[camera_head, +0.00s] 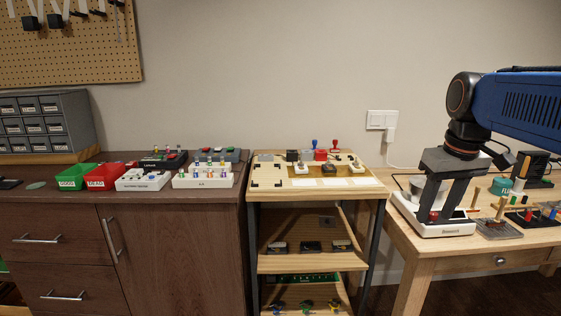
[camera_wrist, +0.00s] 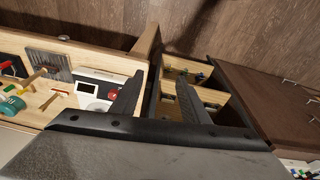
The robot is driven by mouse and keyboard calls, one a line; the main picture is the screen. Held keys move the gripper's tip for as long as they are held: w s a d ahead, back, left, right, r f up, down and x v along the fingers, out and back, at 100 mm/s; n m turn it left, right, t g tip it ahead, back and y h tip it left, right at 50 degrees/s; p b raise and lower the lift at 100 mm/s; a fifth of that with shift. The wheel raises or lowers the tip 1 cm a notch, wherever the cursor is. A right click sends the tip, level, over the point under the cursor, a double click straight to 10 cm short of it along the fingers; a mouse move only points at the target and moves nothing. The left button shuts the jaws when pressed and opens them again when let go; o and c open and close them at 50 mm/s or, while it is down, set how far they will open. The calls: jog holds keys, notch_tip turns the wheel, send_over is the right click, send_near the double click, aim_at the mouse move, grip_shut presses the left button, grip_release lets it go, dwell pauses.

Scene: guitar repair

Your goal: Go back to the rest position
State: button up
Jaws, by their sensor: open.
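My gripper (camera_head: 440,212) hangs from the blue arm at the right in the head view, fingers pointing down. It is in front of or above the white device (camera_head: 448,230) on the light wooden table; the exact height gap is hard to tell. In the wrist view my gripper (camera_wrist: 158,100) shows two dark fingers spread apart with nothing between them. Behind them are the table's edge and the shelf unit. The rest position itself is not marked in either view.
A light wooden table (camera_head: 432,268) holds tools and a green tape roll (camera_head: 502,186). The middle shelf unit (camera_head: 310,263) and dark cabinet (camera_head: 165,250) carry small parts, with a green bin (camera_head: 72,182) and red bin (camera_head: 104,180). Free air lies above the cabinet.

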jog(key=s+a+f+t, duration=0.1)
jog(key=s+a+f, duration=0.1)
jog(key=s+f, duration=0.5)
jog(key=s+a+f+m+t, duration=0.1)
jog(key=s+a+f, duration=0.2)
jog(key=s+f, duration=0.5)
notch_tip(320, 180, down, 2)
jog(key=shift+s+a+t, duration=0.3)
jog(key=shift+a, duration=0.05)
